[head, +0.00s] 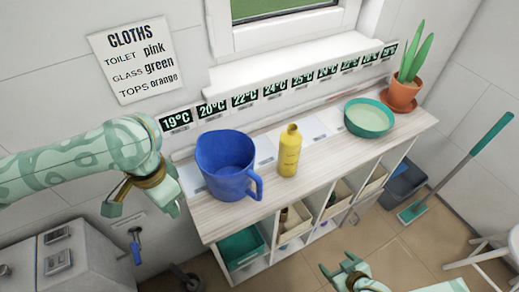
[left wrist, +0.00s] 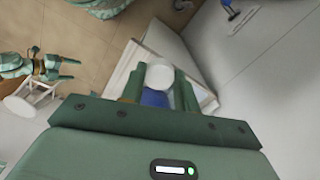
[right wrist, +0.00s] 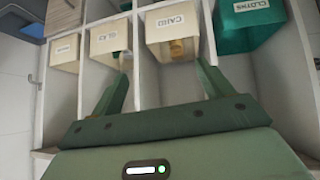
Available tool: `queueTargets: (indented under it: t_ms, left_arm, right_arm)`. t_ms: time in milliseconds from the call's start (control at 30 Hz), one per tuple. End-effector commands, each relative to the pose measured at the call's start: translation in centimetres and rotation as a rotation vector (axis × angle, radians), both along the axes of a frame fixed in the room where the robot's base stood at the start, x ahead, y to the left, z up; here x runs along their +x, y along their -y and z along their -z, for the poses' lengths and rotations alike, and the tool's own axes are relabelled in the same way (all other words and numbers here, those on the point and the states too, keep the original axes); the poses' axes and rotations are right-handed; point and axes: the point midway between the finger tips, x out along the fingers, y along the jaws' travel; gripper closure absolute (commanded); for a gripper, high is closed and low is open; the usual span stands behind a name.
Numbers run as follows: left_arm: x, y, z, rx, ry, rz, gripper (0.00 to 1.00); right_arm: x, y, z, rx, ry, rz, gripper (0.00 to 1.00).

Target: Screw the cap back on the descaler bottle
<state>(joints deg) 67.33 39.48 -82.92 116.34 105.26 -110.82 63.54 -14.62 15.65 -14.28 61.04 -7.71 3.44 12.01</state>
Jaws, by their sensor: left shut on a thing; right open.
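A yellow bottle (head: 290,152), which I take to be the descaler bottle, stands upright on the shelf top. It has a narrow neck, and I cannot make out its opening. My left gripper (head: 140,211) is in the air left of the shelf, well apart from the bottle. In the left wrist view it is shut on a round white thing (left wrist: 159,73), seemingly the cap, between its fingertips. The head view does not show this thing clearly. My right gripper (head: 341,273) is open and empty, low in front of the shelf; the right wrist view faces the cubbies.
A blue jug (head: 224,160) stands left of the bottle, between it and my left gripper. A green bowl (head: 369,118) and a potted plant (head: 401,92) stand to the right. Labelled bins, including the card bin (right wrist: 172,27), fill the cubbies below. A squeegee (head: 413,211) leans at right.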

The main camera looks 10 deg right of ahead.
Motion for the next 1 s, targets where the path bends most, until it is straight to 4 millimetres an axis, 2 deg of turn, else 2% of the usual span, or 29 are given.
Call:
queueTargets:
  t_ms: [33, 167, 200, 333, 400, 500, 600, 700, 1000]
  left_arm:
    - [-0.2, 0.9, 0.8, -0.002, -0.006, 0.093, 0.9]
    - [-0.5, 3.0, 2.9, -0.007, -0.011, 0.362, 0.9]
    - [-0.7, 3.7, 3.5, -0.008, -0.012, 0.447, 0.9]
    - [-1.4, 5.9, 5.4, -0.016, -0.016, 0.703, 0.9]
    - [-1.8, 6.9, 6.3, -0.02, -0.016, 0.823, 0.9]
    - [-2.3, 8.1, 7.2, -0.024, -0.016, 0.963, 0.9]
    - [-2.6, 8.8, 7.8, -0.027, -0.015, 1.058, 0.9]
    - [-2.9, 9.3, 8.2, -0.029, -0.016, 1.111, 0.9]
    - [-2.9, 9.3, 8.3, -0.028, -0.015, 1.126, 0.9]
  right_arm:
    - [2.5, 0.0, -2.5, 0.023, 0.079, -0.014, 0.21]
    - [7.9, -1.0, -9.1, 0.105, 0.271, -0.064, 0.21]
    - [9.2, -1.5, -11.3, 0.134, 0.327, -0.084, 0.21]
    - [12.4, -3.2, -18.2, 0.228, 0.49, -0.158, 0.21]
    - [13.3, -4.3, -21.5, 0.276, 0.559, -0.201, 0.21]
    - [14.0, -5.5, -25.3, 0.334, 0.633, -0.254, 0.21]
    - [14.2, -6.4, -27.8, 0.374, 0.679, -0.292, 0.21]
    - [14.3, -6.9, -29.1, 0.396, 0.703, -0.313, 0.21]
    - [14.3, -7.0, -29.4, 0.402, 0.709, -0.318, 0.21]
